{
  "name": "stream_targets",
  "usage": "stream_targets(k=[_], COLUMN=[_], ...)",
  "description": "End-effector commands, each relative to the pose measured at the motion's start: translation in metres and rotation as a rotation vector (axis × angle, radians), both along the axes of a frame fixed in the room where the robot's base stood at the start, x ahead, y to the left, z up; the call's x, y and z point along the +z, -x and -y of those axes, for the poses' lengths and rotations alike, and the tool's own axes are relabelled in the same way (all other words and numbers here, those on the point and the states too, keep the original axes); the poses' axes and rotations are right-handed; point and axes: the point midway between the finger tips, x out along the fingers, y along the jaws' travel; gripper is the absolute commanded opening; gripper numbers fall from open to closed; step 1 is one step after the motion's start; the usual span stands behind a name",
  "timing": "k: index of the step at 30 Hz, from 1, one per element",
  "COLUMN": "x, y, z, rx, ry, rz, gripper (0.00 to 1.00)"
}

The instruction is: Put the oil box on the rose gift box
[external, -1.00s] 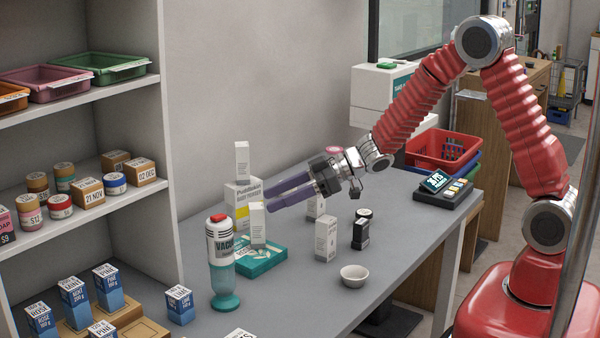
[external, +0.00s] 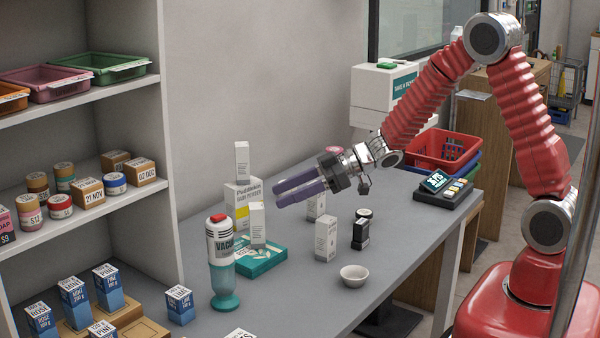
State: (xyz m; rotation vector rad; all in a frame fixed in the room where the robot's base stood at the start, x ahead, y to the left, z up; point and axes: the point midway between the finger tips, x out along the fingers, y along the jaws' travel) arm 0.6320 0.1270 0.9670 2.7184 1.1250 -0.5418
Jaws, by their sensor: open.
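Several slim white cartons stand on the counter, with print too small to tell which is the oil box. One white carton (external: 257,223) appears to stand upright at the back left of a flat teal box (external: 262,261) with a pale leaf pattern. I cannot read whether this teal box is the rose gift box. My gripper (external: 277,194) is open and empty, its purple fingers above and right of the carton on the teal box.
A vacuum-like bottle (external: 221,262) stands left of the teal box. A white bowl (external: 354,275) and a dark bottle (external: 361,234) are to the right. Blue-and-white boxes (external: 180,305) stand at the front left. The card terminal (external: 443,187) and red basket (external: 440,150) are farther right.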

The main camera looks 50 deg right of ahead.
Motion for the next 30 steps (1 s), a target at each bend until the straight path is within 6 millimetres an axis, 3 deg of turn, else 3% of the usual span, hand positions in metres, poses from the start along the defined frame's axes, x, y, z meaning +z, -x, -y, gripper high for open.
stream_targets(k=[8,17,23,30], x=[0.027,0.084,0.112,0.133], y=[-0.007,0.003,0.034,0.091], z=[0.023,0.086,0.124,0.157], rx=[-0.112,-0.392,-0.559,-0.719], ry=[0.071,0.221,0.286,0.328], rz=[0.033,0.044,-0.004,-0.110], gripper=[0.51,0.51,0.51,0.51])
